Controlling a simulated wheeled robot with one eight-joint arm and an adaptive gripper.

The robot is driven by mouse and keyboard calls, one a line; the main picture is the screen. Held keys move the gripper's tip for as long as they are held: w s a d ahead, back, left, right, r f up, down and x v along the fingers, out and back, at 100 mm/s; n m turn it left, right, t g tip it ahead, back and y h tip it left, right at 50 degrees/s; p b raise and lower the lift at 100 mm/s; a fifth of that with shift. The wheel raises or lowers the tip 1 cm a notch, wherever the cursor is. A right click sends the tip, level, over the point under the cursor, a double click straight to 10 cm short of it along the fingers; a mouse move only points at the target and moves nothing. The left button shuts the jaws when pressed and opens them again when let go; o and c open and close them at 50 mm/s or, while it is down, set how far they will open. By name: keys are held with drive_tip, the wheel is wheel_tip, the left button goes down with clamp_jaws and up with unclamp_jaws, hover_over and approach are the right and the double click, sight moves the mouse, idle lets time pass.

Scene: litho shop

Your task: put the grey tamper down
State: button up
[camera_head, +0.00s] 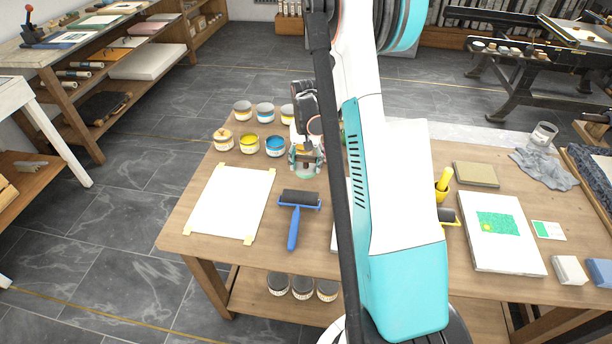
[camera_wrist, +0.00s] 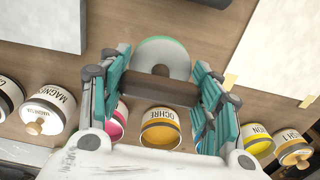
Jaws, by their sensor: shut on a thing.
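The grey tamper, a round pale grey disc with a green edge, shows in the wrist view (camera_wrist: 176,47) beyond a dark brown bar between my fingers. In the head view my gripper (camera_head: 306,157) points down over the wooden table, to the right of the blue open can and above the roller. My gripper also shows in the wrist view (camera_wrist: 160,80), its teal fingers closed on the tamper from both sides. Part of the tamper is hidden by the fingers, and I cannot tell whether it touches the tabletop.
Paint cans stand close by, including a yellow one (camera_head: 249,144) and a blue one (camera_head: 276,146). A blue-handled roller (camera_head: 297,202) lies in front. A white sheet (camera_head: 232,203) is taped at left. My arm hides the table's middle.

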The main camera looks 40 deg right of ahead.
sight(306, 167)
drive_tip(key=shift+f+b, duration=0.7)
drive_tip(key=shift+f, duration=1.65)
drive_tip(key=shift+f, duration=0.2)
drive_tip(key=o, duration=1.4)
drive_tip(key=shift+r, duration=0.15)
wheel_tip(306, 167, up, 12)
drive_tip(key=p, duration=0.4)
drive_tip(key=shift+r, duration=0.1)
